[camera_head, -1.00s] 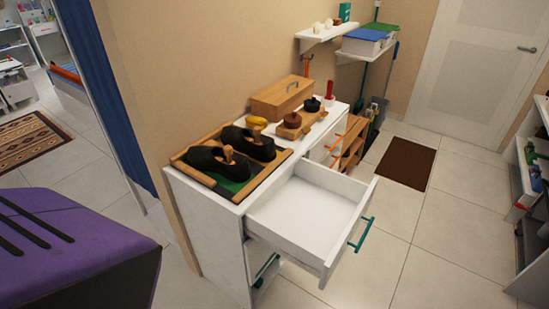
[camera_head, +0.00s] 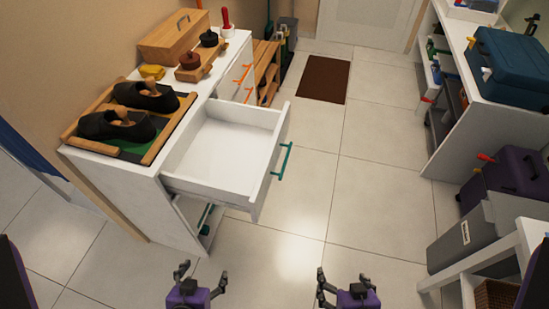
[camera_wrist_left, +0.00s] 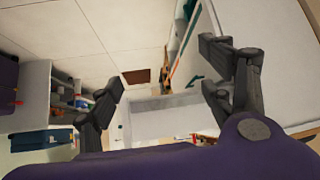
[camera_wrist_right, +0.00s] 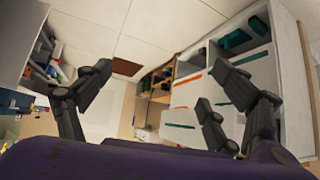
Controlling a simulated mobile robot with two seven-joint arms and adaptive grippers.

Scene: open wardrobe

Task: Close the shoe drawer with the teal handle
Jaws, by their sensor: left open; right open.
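The white drawer (camera_head: 228,148) is pulled far out of the white cabinet (camera_head: 150,205) in the head view and looks empty. Its teal handle (camera_head: 282,162) is on the front panel, facing right. My right gripper (camera_head: 342,279) is open and empty, further right over the floor. Both sets of fingers also show in the wrist views.
Black shoes (camera_head: 145,97) sit on a green-lined tray on the cabinet top, beside a wooden box (camera_head: 174,36). Orange handles (camera_head: 243,73) mark the cabinet's farther drawers. Shelving with a blue case (camera_head: 510,65) and a grey bin (camera_head: 462,240) stand right. Tiled floor between is clear.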

